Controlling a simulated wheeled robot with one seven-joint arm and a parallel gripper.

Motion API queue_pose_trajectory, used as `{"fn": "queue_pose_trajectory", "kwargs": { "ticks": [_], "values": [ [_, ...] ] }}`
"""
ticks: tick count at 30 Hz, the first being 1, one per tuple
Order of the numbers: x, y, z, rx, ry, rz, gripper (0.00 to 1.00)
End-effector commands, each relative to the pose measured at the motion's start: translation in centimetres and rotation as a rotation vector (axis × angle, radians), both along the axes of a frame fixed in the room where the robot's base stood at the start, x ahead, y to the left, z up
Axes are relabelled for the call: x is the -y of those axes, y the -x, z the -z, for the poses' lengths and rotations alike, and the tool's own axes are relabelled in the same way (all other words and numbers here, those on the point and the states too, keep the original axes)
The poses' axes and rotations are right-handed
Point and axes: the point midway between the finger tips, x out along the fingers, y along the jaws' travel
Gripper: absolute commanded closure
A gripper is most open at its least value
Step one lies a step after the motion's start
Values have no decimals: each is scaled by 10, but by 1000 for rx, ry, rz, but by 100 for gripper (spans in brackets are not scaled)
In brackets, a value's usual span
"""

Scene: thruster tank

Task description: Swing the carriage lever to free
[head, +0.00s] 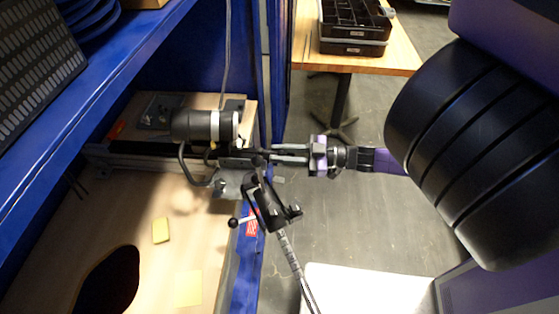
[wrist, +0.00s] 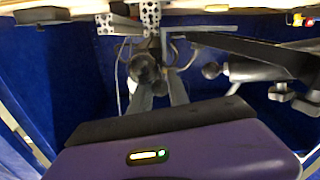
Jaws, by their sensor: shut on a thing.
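My gripper (head: 262,156) reaches in from the right in the head view, its fingers level at the carriage beside the thruster. It is shut on the carriage lever, whose dark round end (head: 257,161) shows at the fingertips. In the wrist view the grey fingers of my gripper (wrist: 160,85) point away from me, with a dark round knob (wrist: 145,68) at their tips. The metal carriage plate (head: 230,184) sits just below and left of the fingers. The fingers hide most of the lever, so its exact angle cannot be told.
The dark thruster cylinder (head: 205,125) with a white band lies above the carriage. A black clamp (head: 268,208) with a ball-ended handle (head: 234,222) stands close below my gripper on a ruled bar. A blue post stands behind; a wooden table (head: 400,55) holds black organisers.

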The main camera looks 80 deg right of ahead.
Motion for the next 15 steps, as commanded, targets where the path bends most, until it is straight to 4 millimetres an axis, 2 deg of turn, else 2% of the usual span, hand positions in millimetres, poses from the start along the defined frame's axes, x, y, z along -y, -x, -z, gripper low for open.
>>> {"fn": "queue_pose_trajectory", "kwargs": {
  "ticks": [1, 6, 15],
  "values": [
    [-5, -2, 9, -2, 0, -58, 100],
    [2, -1, 8, -2, -2, -166, 100],
    [5, 0, 1, 1, -5, -223, 100]
  ]
}}
